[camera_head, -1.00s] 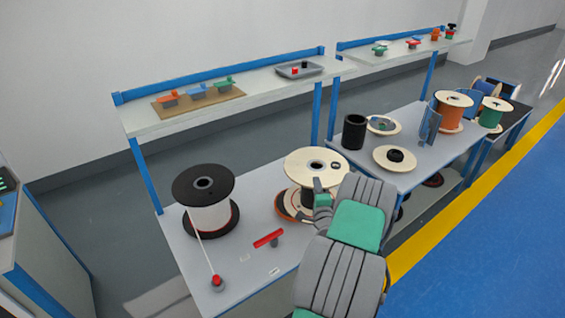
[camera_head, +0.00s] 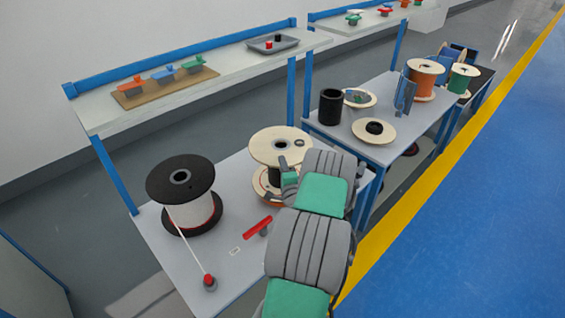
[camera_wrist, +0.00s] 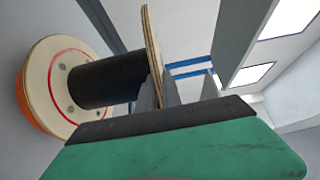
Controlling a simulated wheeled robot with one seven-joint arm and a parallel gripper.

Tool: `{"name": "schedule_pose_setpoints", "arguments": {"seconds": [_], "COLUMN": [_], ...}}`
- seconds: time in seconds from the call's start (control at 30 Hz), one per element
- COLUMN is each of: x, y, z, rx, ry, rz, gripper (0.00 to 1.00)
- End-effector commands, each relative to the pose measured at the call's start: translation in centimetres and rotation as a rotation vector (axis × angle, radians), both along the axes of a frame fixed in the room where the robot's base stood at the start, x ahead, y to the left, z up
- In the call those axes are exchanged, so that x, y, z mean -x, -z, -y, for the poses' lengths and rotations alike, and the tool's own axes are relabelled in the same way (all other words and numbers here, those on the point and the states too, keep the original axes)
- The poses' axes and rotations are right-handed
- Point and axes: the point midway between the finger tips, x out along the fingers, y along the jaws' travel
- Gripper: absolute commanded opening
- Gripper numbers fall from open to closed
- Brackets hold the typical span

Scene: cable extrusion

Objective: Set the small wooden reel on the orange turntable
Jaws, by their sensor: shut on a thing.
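The small wooden reel (camera_head: 263,147) has pale round flanges and a black core. It stands upright near the right end of the near table. In the wrist view the reel (camera_wrist: 100,80) shows its black core between a near flange, seen edge-on, and a far flange with a red ring. An orange rim, which looks like the turntable (camera_wrist: 30,110), shows directly behind the far flange; I cannot tell whether they touch. My gripper (camera_head: 289,172) is at the reel's right side, shut on its upper flange. The fingers (camera_wrist: 158,88) meet the flange edge, and my arm hides part of the reel.
A large black-flanged reel (camera_head: 180,176) with white cable stands to the left on the same table (camera_head: 235,180). A shelf (camera_head: 225,75) runs behind. The right table holds more reels.

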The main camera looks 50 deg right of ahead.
Motion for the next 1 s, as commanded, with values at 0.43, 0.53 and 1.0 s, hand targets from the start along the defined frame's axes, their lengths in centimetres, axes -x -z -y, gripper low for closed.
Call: {"name": "schedule_pose_setpoints", "arguments": {"seconds": [0.43,0.53,1.0], "x": [0.07,0.07,0.32], "y": [1.17,1.17,1.28], "z": [0.24,0.24,-0.09], "rx": [0.004,0.004,0.003], "ry": [0.003,0.003,0.003], "rz": [0.003,0.003,0.004], "gripper": [0.0,0.0,0.0]}}
